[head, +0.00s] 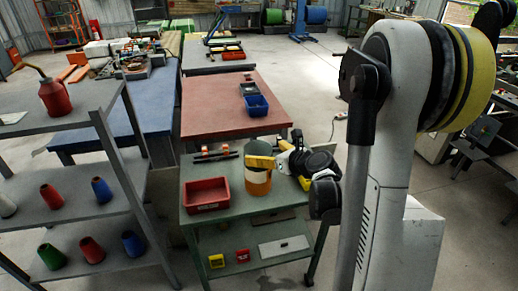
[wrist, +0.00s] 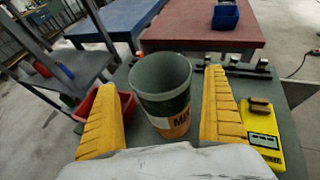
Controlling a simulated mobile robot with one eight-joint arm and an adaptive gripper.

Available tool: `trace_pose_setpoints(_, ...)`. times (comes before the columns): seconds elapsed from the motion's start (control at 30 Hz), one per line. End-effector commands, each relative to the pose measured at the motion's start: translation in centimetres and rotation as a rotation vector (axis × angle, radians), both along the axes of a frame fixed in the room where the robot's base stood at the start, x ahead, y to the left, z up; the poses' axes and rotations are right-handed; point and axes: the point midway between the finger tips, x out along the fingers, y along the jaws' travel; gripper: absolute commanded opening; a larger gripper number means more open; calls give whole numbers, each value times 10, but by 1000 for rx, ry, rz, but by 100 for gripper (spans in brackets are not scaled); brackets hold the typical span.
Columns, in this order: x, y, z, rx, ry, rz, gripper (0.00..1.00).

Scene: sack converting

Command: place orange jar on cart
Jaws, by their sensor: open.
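The orange jar (head: 258,184) appears to stand upright on the top of the green cart (head: 240,212), right of a red bin. In the wrist view the jar (wrist: 162,95) has an open grey-green upper part and an orange lower band with a partly visible "MIX" label. My gripper (head: 271,156) is at the jar, with its yellow fingers spread. In the wrist view my gripper (wrist: 162,84) has one finger on each side of the jar, with visible gaps. The jar's base is partly hidden in the wrist view.
The red bin (head: 207,194) sits left of the jar. A yellow device (wrist: 262,128) lies close to the right finger. Dark tools (head: 216,154) lie along the cart's back edge. A red table (head: 210,105) stands behind; a grey shelf (head: 65,120) with cones is at left.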

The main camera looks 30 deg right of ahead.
Motion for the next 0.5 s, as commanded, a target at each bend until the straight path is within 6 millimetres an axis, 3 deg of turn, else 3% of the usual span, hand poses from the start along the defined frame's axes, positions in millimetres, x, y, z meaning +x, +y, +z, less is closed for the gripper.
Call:
trace_pose_setpoints(0.2, -45, -6, 21, 0, 0, -3, 100)
trace_pose_setpoints(0.4, -66, -6, 28, -7, 1, 4, 100)
trace_pose_setpoints(0.5, -69, 7, 32, -96, 17, 60, 100)
